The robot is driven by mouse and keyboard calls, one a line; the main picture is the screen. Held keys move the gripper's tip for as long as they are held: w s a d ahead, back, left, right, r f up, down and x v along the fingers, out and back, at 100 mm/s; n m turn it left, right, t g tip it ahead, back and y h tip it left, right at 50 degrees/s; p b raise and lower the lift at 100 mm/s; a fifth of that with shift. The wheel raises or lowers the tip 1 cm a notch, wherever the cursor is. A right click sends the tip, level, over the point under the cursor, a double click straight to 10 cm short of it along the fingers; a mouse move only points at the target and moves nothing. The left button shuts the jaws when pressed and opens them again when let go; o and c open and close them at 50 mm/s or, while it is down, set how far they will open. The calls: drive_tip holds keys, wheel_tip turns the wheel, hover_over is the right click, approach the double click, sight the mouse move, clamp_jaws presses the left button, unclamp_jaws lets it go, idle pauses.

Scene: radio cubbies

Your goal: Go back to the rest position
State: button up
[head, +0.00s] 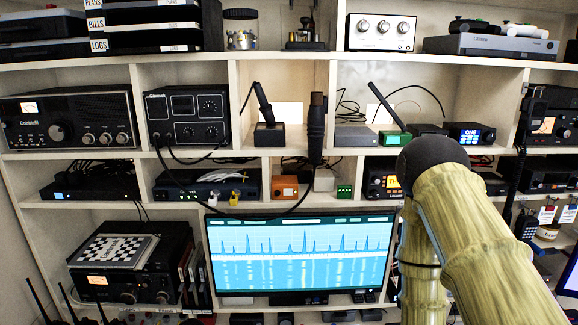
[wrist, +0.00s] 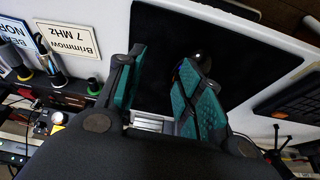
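My gripper (wrist: 163,62) shows in the wrist view with two teal-padded fingers spread apart. Nothing is clearly held between them. Behind the gap lies a black panel or mat (wrist: 225,30) with a white edge, and a small silvery striped piece shows low between the fingers. In the head view my arm comes in at the right in front of the shelves, and the gripper itself is hidden behind it or out of frame.
White cubbies hold radios, such as a large black one (head: 68,119) at left. A lit monitor (head: 300,255) stands lower middle, left of my arm. In the wrist view a sign (wrist: 68,40) and cable plugs (wrist: 52,68) are at left, and a black keyboard-like object (wrist: 290,95) at right.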

drive_tip(key=s+f+g, duration=0.2)
drive_tip(key=s+f, duration=0.2)
drive_tip(key=s, duration=0.4)
drive_tip(key=s+f+g, duration=0.2)
drive_tip(key=s+f, duration=0.2)
drive_tip(key=s, duration=0.4)
drive_tip(key=f+b, duration=0.5)
drive_tip(key=b, duration=0.1)
drive_tip(key=shift+w+a+f, duration=0.1)
drive_tip(key=shift+w+f, duration=0.25)
drive_tip(key=shift+f, duration=0.05)
